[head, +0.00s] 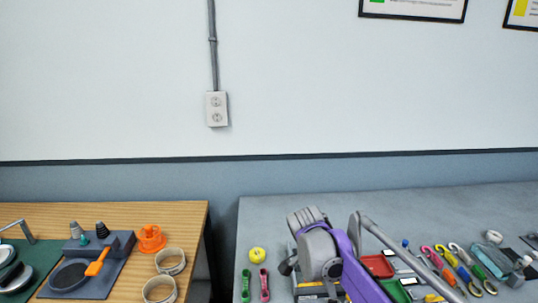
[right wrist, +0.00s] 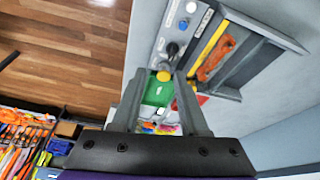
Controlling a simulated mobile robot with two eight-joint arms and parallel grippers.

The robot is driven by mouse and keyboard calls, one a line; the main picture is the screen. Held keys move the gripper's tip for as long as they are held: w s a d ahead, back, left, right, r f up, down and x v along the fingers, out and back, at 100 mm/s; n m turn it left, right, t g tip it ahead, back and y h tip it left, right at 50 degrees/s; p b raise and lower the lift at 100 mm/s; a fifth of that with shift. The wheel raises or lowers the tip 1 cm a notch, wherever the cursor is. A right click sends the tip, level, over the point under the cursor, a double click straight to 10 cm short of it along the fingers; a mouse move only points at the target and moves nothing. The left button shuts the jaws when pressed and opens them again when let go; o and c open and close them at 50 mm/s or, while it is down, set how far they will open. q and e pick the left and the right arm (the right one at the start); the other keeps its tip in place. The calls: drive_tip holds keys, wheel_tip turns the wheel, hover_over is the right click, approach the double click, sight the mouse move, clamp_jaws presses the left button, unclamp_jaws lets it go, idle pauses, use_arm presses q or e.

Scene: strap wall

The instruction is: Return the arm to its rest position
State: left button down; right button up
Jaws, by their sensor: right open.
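My right arm, purple and grey, rises over the grey table (head: 400,205) in the head view and covers part of what lies behind it. My right gripper (right wrist: 160,72) is open in the right wrist view, its two grey fingers apart with nothing held between them. Beyond the fingertips are a green tray (right wrist: 159,88) and a grey rack holding an orange thing (right wrist: 215,58). My left gripper is not in view.
A red tray (head: 378,266), coloured hooks (head: 445,253), a yellow ball (head: 257,254) and a pink-handled thing (head: 264,283) lie near the arm. A wooden table (head: 190,216) stands left across a gap.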

drive_tip(key=s+f+n+t+y, duration=0.2)
drive_tip(key=s+f+n, duration=0.2)
drive_tip(key=s+n, duration=0.3)
drive_tip(key=s+d+f+n+t+y, duration=0.1)
drive_tip(key=s+f+n, duration=0.3)
drive_tip(key=s, duration=1.3)
drive_tip(key=n+t, duration=0.1)
drive_tip(key=n, duration=0.3)
drive_tip(key=shift+d+f+t+y, duration=0.2)
drive_tip(key=shift+f+t+y, duration=0.1)
drive_tip(key=shift+t+y, duration=0.1)
drive_tip(key=shift+o, duration=0.3)
